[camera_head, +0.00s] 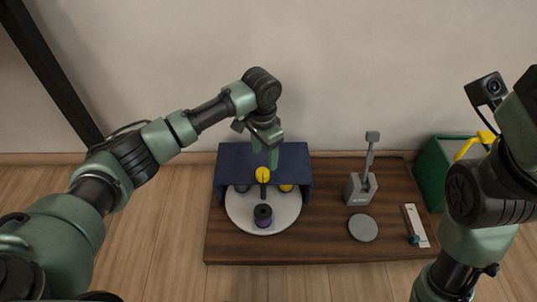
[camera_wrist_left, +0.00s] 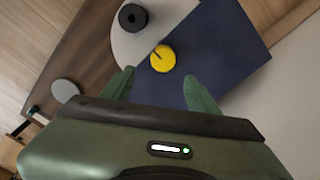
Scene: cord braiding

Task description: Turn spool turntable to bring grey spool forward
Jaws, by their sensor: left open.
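The spool turntable is a pale round disc (camera_head: 236,213) on a wooden board, its back part under a navy housing (camera_head: 233,163). A dark grey spool (camera_head: 242,188) at the back left and a yellow spool (camera_head: 286,187) at the back right are partly hidden. A yellow knob (camera_head: 262,174) on a dark stem stands above the disc. My left gripper (camera_head: 267,163) is open over the knob; in the left wrist view the knob (camera_wrist_left: 162,58) appears between and just beyond the fingertips (camera_wrist_left: 159,76).
To the right on the wooden board (camera_head: 325,235) are a grey lever device (camera_head: 361,188), a flat grey disc (camera_head: 363,228) and a white strip (camera_head: 417,225) with a teal piece. A green bin (camera_head: 432,172) stands at the right. My right arm crosses the right edge.

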